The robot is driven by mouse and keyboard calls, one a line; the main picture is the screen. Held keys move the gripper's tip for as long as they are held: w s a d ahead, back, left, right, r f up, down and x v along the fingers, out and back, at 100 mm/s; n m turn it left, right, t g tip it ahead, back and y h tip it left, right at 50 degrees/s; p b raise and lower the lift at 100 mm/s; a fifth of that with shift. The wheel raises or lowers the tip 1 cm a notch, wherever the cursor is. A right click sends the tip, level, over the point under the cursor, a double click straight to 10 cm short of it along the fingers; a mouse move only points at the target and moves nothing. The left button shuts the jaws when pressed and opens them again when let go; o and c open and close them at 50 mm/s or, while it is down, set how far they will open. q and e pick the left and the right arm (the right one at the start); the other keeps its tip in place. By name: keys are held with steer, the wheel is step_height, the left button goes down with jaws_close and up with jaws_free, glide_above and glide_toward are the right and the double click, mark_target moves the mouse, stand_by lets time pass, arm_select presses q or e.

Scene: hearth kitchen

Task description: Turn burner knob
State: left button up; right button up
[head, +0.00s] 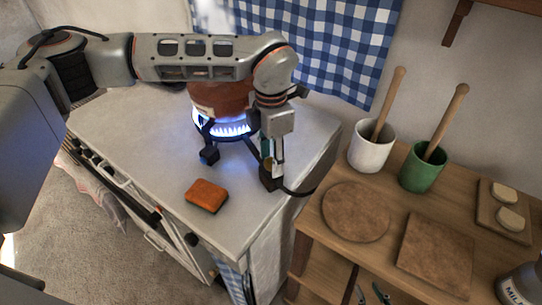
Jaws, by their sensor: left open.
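A burner ring with blue flames (232,129) is lit on the pale counter (125,125), under a brown-orange pot (222,98). My left gripper (270,170) points down at the right side of the burner, close to the counter's right edge. It is open; I see nothing held in it. Dark knob-like shapes show on the counter's front, one (192,240) near the corner and one (155,217) further left. I cannot tell whether the gripper touches anything. My right gripper is not in view.
An orange sponge (206,196) lies on the counter in front of the burner. A blue checked curtain (335,40) hangs behind. On the wooden shelf (395,235) stand a white crock (371,150) and a green crock (422,168). The counter's left part is clear.

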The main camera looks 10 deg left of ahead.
arm_select(q)
steer(key=c, duration=1.1)
steer(key=shift+f+n+b, duration=0.1)
steer(key=shift+n+b, duration=0.65)
steer(key=shift+n, duration=0.25)
steer(key=n+b, duration=0.1)
steer(key=n, duration=0.2)
steer(key=shift+n, duration=0.3)
steer(key=n+b, duration=0.1)
steer(key=n, duration=0.2)
steer(key=shift+n, duration=0.3)
steer(key=shift+n+b, duration=0.55)
steer(key=shift+n, duration=1.75)
steer(key=shift+w+r, duration=0.1)
steer(key=shift+r, duration=0.1)
